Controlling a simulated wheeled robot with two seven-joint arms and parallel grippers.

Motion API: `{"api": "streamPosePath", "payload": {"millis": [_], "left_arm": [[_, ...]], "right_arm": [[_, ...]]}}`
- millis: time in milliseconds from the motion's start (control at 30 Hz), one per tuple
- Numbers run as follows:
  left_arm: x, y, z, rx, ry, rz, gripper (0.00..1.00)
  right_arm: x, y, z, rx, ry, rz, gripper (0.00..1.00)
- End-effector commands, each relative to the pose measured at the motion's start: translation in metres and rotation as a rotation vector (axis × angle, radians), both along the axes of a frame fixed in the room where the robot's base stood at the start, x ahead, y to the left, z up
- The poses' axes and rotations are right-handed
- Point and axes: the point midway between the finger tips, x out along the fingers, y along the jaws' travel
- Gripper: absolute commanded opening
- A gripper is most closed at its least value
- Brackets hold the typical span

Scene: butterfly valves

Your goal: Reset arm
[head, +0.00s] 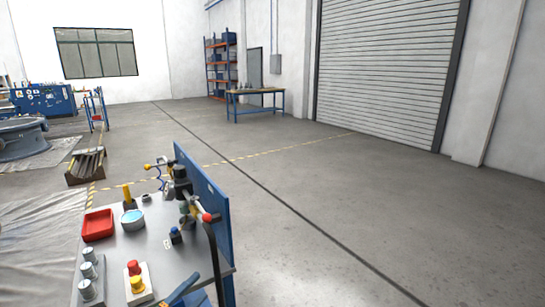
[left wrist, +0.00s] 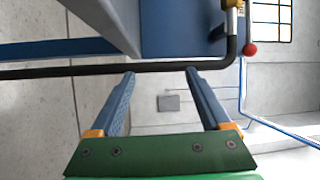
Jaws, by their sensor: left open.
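My left gripper (head: 186,290) is low in the head view, at the near edge of the workbench. In the left wrist view its two blue fingers (left wrist: 160,76) are spread with nothing held between them. A black bar (left wrist: 80,70) crosses just past the fingertips; I cannot tell whether they touch. A red knob (left wrist: 250,48) shows right of the bar. In the head view a black lever (head: 215,250) with a red knob (head: 207,217) stands beside the dark valve fittings (head: 181,183). A yellow knob (head: 148,166) is behind them. My right gripper is not visible.
The grey workbench (head: 150,248) carries a red tray (head: 97,225), a round dish (head: 133,219), red and yellow buttons (head: 135,275) and metal cylinders (head: 88,270). A blue panel (head: 205,200) edges its right side. The floor (head: 350,210) to the right is clear.

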Motion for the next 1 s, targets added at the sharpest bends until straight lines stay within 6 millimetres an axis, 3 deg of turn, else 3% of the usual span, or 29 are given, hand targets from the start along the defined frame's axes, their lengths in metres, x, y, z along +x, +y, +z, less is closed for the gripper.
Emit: {"api": "streamPosePath", "payload": {"millis": [33, 167, 200, 267, 367, 500, 600, 733, 833, 1000], "left_arm": [[-0.012, 0.003, -0.047, -0.076, 0.14, 0.068, 0.81], [-0.057, 0.016, -0.151, -0.262, 0.488, 0.276, 0.81], [-0.077, 0.018, -0.181, -0.312, 0.588, 0.34, 0.81], [-0.11, 0.021, -0.222, -0.382, 0.731, 0.438, 0.81], [-0.174, 0.023, -0.283, -0.486, 0.959, 0.606, 0.81], [-0.28, 0.018, -0.347, -0.604, 1.253, 0.856, 0.81], [-0.354, 0.01, -0.374, -0.664, 1.429, 1.029, 0.81], [-0.423, 0.0, -0.389, -0.705, 1.581, 1.196, 0.81], [-0.45, -0.004, -0.392, -0.719, 1.635, 1.261, 0.81], [-0.457, -0.005, -0.392, -0.722, 1.651, 1.282, 0.81]], "right_arm": [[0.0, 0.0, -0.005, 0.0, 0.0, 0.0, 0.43], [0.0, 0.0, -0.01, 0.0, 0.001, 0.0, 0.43], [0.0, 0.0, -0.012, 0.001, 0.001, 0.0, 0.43], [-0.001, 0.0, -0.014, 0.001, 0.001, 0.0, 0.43], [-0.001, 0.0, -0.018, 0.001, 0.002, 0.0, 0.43], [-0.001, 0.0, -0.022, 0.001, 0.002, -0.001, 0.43], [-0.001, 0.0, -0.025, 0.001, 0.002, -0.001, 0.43], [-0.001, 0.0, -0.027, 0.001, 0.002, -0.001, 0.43], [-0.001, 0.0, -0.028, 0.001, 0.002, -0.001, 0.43], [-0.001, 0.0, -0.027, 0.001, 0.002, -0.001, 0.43]]}}
